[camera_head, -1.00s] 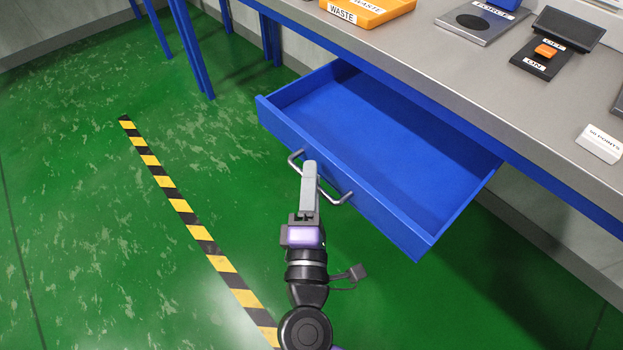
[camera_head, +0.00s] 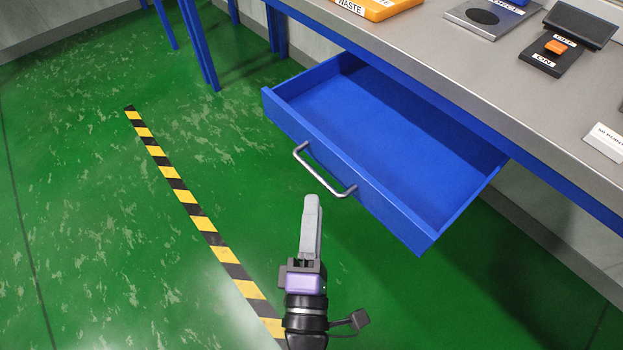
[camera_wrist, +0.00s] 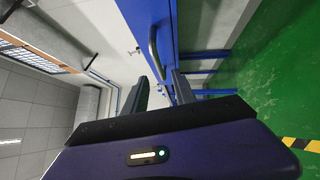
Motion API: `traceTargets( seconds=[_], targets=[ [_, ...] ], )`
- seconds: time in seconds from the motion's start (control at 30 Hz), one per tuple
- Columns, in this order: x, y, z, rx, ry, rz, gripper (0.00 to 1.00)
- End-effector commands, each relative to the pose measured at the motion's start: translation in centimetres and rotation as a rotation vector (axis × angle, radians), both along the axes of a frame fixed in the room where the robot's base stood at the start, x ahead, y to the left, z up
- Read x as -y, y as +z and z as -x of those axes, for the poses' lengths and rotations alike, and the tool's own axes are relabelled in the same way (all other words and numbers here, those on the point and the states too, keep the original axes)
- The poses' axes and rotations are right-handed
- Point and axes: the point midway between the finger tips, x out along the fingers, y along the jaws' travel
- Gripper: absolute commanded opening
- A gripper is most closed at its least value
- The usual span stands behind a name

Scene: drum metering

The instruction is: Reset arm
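The blue drawer (camera_head: 345,172) is pulled out and empty, with its metal bar handle (camera_head: 324,172) on the front panel. My gripper (camera_head: 311,203) is just in front of the drawer, below the handle in the head view and apart from it. The two fingers overlap in that view. In the wrist view my gripper (camera_wrist: 160,80) has a gap between its fingers with nothing held, and the handle (camera_wrist: 154,48) lies beyond the fingertips.
The grey workbench (camera_head: 430,45) above the drawer carries an orange waste tray (camera_head: 375,8), a scale plate (camera_head: 490,17), an on/off switch (camera_head: 552,55) and a white label block (camera_head: 606,142). A yellow-black floor stripe (camera_head: 190,208) runs on the left. The green floor there is clear.

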Motion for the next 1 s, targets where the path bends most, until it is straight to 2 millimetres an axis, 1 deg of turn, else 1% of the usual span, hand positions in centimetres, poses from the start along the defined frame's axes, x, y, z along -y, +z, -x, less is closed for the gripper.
traceTargets(
  seconds=[0.23,0.27,0.33,0.4,0.47,0.5,0.57,0.6,0.67,0.7,0.77,0.87,1.0],
  targets=[
    [-0.1,0.0,0.0,0.001,0.005,-0.004,0.33],
    [-0.3,0.0,-0.1,0.001,0.014,-0.008,0.33],
    [-1.4,-0.4,-0.3,-0.016,0.063,-0.044,0.33],
    [-2.8,-0.8,-0.5,-0.047,0.135,-0.120,0.33],
    [-3.8,-1.5,-0.3,-0.091,0.205,-0.208,0.33],
    [-4.2,-2.2,0.1,-0.128,0.250,-0.275,0.33],
    [-4.2,-3.5,1.0,-0.187,0.307,-0.387,0.33],
    [-4.1,-4.3,1.8,-0.225,0.340,-0.463,0.33],
    [-3.5,-5.1,3.1,-0.275,0.376,-0.585,0.33],
    [-3.0,-5.5,4.2,-0.303,0.397,-0.670,0.33],
    [-1.9,-5.9,5.8,-0.337,0.416,-0.802,0.33],
    [0.4,-5.6,8.5,-0.363,0.425,-1.022,0.33],
    [4.5,-4.0,12.1,-0.340,0.395,-1.300,0.33]
  ],
)
